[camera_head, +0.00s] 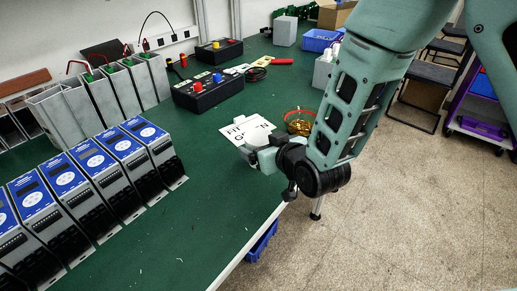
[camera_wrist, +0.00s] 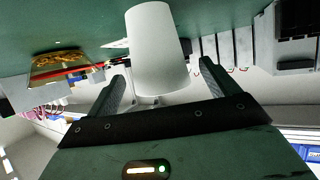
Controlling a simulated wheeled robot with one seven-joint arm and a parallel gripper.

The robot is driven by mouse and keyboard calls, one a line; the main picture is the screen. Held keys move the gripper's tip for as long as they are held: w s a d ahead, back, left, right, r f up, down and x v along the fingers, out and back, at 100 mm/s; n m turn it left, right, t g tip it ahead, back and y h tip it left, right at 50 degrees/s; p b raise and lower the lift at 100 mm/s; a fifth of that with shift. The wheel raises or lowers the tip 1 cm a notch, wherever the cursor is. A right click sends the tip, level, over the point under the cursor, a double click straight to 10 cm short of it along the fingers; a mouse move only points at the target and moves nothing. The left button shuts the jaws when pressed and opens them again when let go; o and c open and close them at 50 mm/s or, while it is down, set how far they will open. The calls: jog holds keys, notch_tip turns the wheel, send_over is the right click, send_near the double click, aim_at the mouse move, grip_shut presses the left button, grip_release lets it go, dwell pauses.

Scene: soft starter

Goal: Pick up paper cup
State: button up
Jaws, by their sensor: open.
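The white paper cup (camera_wrist: 155,45) is large in the wrist view, with its narrower end toward the green table. It stands between my gripper's two dark fingers (camera_wrist: 161,78), with visible space on both sides. In the head view my gripper (camera_head: 257,157) is low over the right edge of the table, and the cup (camera_head: 257,133) shows pale just behind it, against a white sheet with black letters. My gripper is open and holds nothing. My gripper and arm partly hide the cup in the head view.
A row of blue-topped modules (camera_head: 95,165) fills the left front of the green table (camera_head: 215,205). Black boxes with knobs (camera_head: 208,90) stand behind.

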aim_at(253, 140)
jog(key=x, duration=0.3)
jog(key=shift+w+f, duration=0.1)
jog(key=shift+c, duration=0.4)
jog(key=c, duration=1)
jog(key=shift+c, duration=0.5)
